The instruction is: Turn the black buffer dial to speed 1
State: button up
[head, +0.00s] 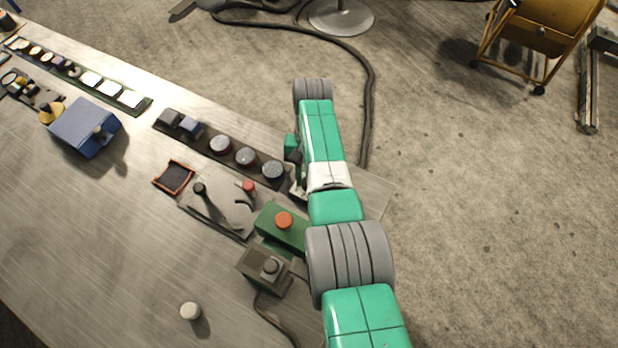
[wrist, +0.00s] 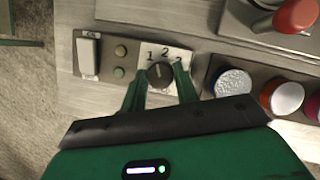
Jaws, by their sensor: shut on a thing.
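The black buffer dial (wrist: 160,75) sits on a white plate (wrist: 150,53) marked 1, 2 and 3 in the wrist view. The 1 is at the left, the 2 near the top and the 3 at the right, partly behind a finger. The green fingers of my gripper (wrist: 161,82) stand on either side of the dial and are shut on it. A small light mark on the dial seems to point up towards the 2, but it is too small to be sure. In the head view my arm hides the dial and the fingers.
A white rocker switch (wrist: 88,53) and two small round buttons lie left of the dial. Round-topped pots (wrist: 233,83) stand close to the right, also seen in the head view (head: 245,157). A green box with an orange button (head: 284,220) stands beside my arm.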

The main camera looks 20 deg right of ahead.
jog(key=shift+a+n+h, duration=0.1)
jog(key=shift+n+h, duration=0.7)
jog(key=shift+n, duration=1.3)
jog(key=o, duration=1)
jog(key=shift+b+v, duration=1.15)
jog(key=shift+v, duration=2.75)
jog(key=shift+w+g, duration=0.15)
jog(key=shift+g, duration=0.15)
jog(key=shift+w, duration=0.1)
